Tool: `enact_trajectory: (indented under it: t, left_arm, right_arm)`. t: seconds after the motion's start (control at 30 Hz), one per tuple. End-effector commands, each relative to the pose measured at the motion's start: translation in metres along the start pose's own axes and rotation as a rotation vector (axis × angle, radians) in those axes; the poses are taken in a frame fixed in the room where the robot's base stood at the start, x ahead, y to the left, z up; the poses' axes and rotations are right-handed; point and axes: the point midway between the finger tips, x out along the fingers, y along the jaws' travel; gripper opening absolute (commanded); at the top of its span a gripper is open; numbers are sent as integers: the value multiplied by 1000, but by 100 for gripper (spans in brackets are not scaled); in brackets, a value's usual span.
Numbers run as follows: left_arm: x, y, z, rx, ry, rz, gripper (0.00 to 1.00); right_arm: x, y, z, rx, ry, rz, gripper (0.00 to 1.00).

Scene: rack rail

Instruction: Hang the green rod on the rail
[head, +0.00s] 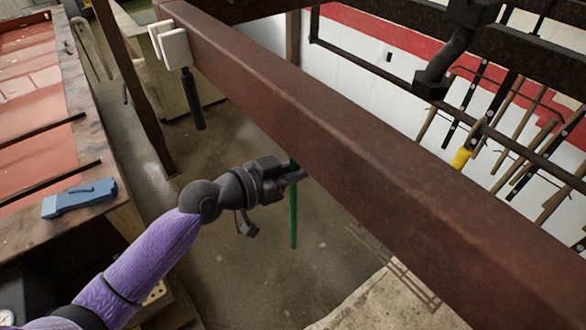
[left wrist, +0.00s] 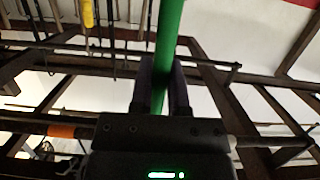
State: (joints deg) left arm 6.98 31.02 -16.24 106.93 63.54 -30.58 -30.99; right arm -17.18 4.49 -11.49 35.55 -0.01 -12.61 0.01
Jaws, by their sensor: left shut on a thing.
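The green rod (head: 293,215) hangs upright below my left gripper (head: 300,174) in the head view, its upper part hidden by the gripper and a large brown beam (head: 330,125). My left gripper is shut on the rod, beside and below the beam's near side. In the left wrist view the green rod (left wrist: 168,40) passes between the two dark fingers (left wrist: 160,88). A thin dark rail (head: 510,140) runs along the wall at right; I cannot tell which bar is the task's rail. My right gripper is not in view.
A white hook piece with a dark handle (head: 198,105) hangs at the beam's far end. Several tools, one with a yellow part (head: 461,158), hang at the right wall. A blue tool (head: 80,198) lies on the bench at left. The floor below the rod looks clear.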

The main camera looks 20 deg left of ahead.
Motion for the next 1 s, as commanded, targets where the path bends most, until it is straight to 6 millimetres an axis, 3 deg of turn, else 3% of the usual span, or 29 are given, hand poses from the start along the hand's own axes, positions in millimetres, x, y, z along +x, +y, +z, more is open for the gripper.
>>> enact_trajectory:
  t: [0.07, 0.1, 0.27, 0.6, 1.0]
  left_arm:
    - [0, 0, 2, 1, 1, 0, 0]
    - [0, 0, 1, 0, 1, 0, 27]
    - [0, 0, 1, 0, 1, 0, 61]
    - [-7, 0, 2, 0, -1, -1, 62]
    - [-82, 0, 5, 1, -5, 0, 62]
  right_arm:
    - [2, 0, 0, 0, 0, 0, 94]
    - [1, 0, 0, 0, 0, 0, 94]
    - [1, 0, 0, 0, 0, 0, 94]
    - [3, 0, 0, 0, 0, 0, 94]
    - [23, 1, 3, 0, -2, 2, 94]
